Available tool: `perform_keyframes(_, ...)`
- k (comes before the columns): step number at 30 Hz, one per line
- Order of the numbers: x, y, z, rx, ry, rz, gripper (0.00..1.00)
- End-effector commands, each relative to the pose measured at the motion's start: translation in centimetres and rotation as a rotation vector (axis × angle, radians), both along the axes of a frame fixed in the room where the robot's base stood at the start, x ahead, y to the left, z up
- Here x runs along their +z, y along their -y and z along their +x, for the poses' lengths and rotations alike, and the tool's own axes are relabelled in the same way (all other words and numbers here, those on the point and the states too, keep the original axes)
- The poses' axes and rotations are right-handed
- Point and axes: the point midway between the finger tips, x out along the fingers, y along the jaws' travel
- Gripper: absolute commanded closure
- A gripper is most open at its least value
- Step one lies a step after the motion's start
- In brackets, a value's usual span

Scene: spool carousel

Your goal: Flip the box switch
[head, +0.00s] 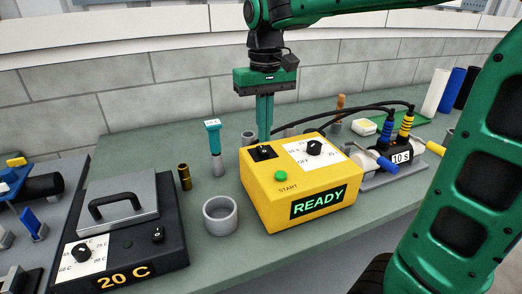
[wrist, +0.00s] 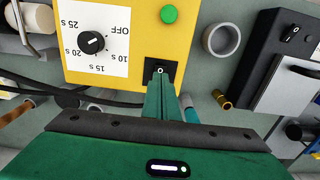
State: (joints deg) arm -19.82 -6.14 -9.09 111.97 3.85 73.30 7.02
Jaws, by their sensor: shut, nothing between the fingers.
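The yellow box (head: 305,213) stands on the bench with a lit READY display, a green START button (head: 281,175) and a timer dial (head: 314,147). The box switch (head: 263,153) is a small black rocker at its far left top corner. In the wrist view the switch (wrist: 160,69) shows an O mark on its exposed part. My gripper (head: 264,141) points down, shut and empty, with its tips right at the switch. In the wrist view the fingertips (wrist: 160,82) cover part of the switch; I cannot tell whether they touch it.
A black hot plate (head: 130,240) reading 20 C is at left. A grey ring (head: 220,215), a brass tube (head: 185,177) and a teal-handled tool (head: 215,140) stand left of the box. A clamp device (head: 402,157) with cables is at right.

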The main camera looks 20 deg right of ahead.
Motion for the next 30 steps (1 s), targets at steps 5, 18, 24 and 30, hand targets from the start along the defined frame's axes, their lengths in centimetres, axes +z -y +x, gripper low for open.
perform_keyframes(5,1.2,0.0,0.0,-0.001,0.001,0.000,1.00)
perform_keyframes(18,4.0,0.0,0.0,0.000,0.001,0.000,1.00)
perform_keyframes(24,4.4,0.0,0.0,-0.001,-0.001,0.000,1.00)
perform_keyframes(30,4.4,0.0,0.0,-0.001,-0.001,0.000,1.00)
